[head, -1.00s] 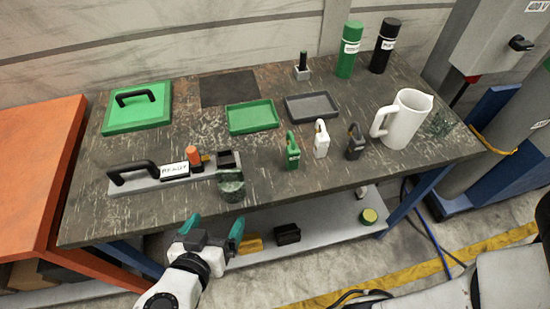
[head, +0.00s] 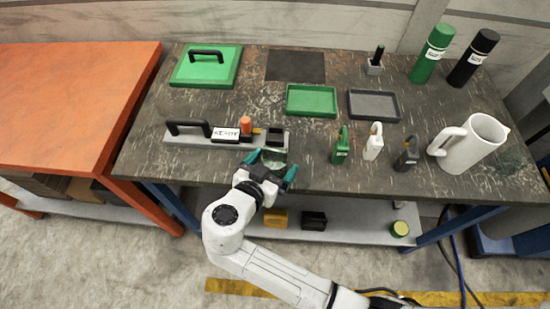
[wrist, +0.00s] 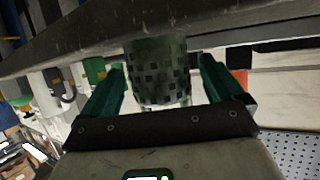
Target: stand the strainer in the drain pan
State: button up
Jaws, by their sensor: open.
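The strainer is a dark green cylinder pierced with square holes. It stands at the front edge of the bench, left of the middle, and shows in the head view (head: 275,156) partly hidden by my gripper. My gripper (head: 271,168) is open, with one teal finger on each side of the strainer. In the wrist view the strainer (wrist: 160,72) sits between the two fingers, with gaps on both sides. A shallow green tray (head: 311,113) and a shallow grey tray (head: 374,117) lie farther back. I cannot tell which is the drain pan.
A rail with a black handle and READY sign (head: 227,134) lies left of the strainer. A green lidded panel (head: 206,72) and dark mat (head: 296,66) lie behind.

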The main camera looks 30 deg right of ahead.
jog(key=shift+w+d+f, duration=0.25)
jog(key=shift+d, duration=0.15)
jog(key=c, duration=1.2)
jog(key=shift+r, duration=0.1)
jog(key=shift+r, duration=0.45)
jog(key=s+a+r+b, duration=0.2)
jog(key=s+a+r, duration=0.2)
jog(key=s+r, duration=0.8)
jog(key=shift+s+a+b, duration=0.15)
jog(key=shift+s+b, duration=0.2)
jog(key=shift+s, duration=0.35)
